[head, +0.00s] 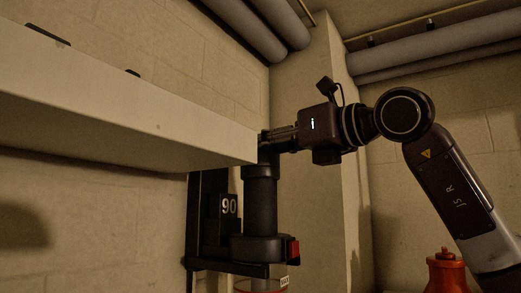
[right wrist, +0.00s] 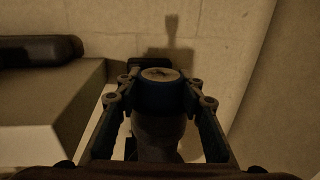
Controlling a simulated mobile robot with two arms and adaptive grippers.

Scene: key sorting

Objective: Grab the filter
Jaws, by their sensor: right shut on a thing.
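The filter (head: 261,200) is a dark upright cylinder with a narrower neck and a wider base, below the end of a pale shelf in the head view. My right gripper (head: 270,142) reaches in from the right and is shut on its narrow top. In the right wrist view, the fingers of my right gripper (right wrist: 160,100) stand on either side of the filter's round, light-topped cap (right wrist: 160,74). The base sits at a black wall bracket (head: 196,225), with a red tab (head: 293,250) at its right. My left gripper is not in view.
The pale shelf (head: 120,125) runs along the left wall and ends close to my right gripper. A plate marked 90 (head: 229,206) is beside the filter. Thick pipes (head: 440,45) run overhead. An orange object (head: 445,270) stands at the lower right.

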